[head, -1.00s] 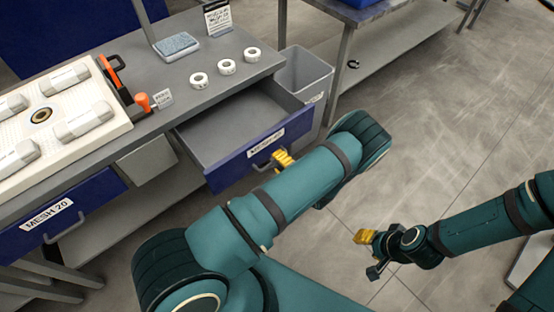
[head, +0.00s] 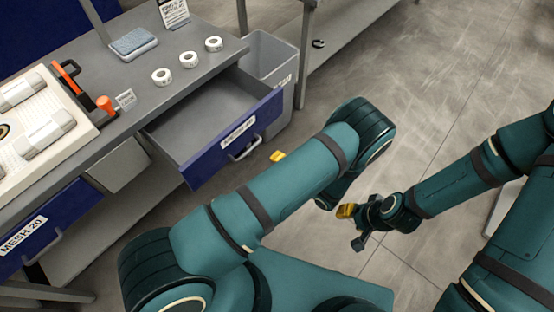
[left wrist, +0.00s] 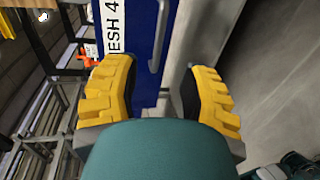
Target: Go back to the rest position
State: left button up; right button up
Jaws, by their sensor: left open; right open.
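My left gripper shows in the head view only as a yellow fingertip (head: 278,156) behind my left arm, just in front of the open drawer. In the left wrist view its two yellow fingers (left wrist: 155,95) are apart with nothing between them. Beyond them are the blue front of the drawer (left wrist: 143,55) and its handle, apart from the fingers. My right gripper (head: 346,211) is at the lower right in the head view, over bare floor, open and empty. The open drawer (head: 240,138) is empty inside, its handle facing me.
A grey bin (head: 272,58) stands beside the bench. A closed drawer marked MESH 20 (head: 45,228) is at the left.

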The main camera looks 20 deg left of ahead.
pick_arm(q)
jog(key=s+d+f+n+g+h, duration=0.1)
jog(key=s+f+n+g+h, duration=0.3)
jog(key=s+n+g+h, duration=0.95)
jog(key=s+d+r+n+t+h, duration=0.1)
jog(key=s+d+n+t+h, duration=0.15)
jog(key=n, duration=0.55)
jog(key=s+d+r+n+t+h, duration=0.15)
jog(key=d+n, duration=0.25)
jog(key=n, duration=0.5)
jog(key=w+a+r+n+t, duration=0.2)
jog(key=w+r+n+t, duration=0.3)
jog(key=n, duration=0.6)
jog(key=shift+w+n+h, duration=0.35)
jog(key=shift+w, duration=0.15)
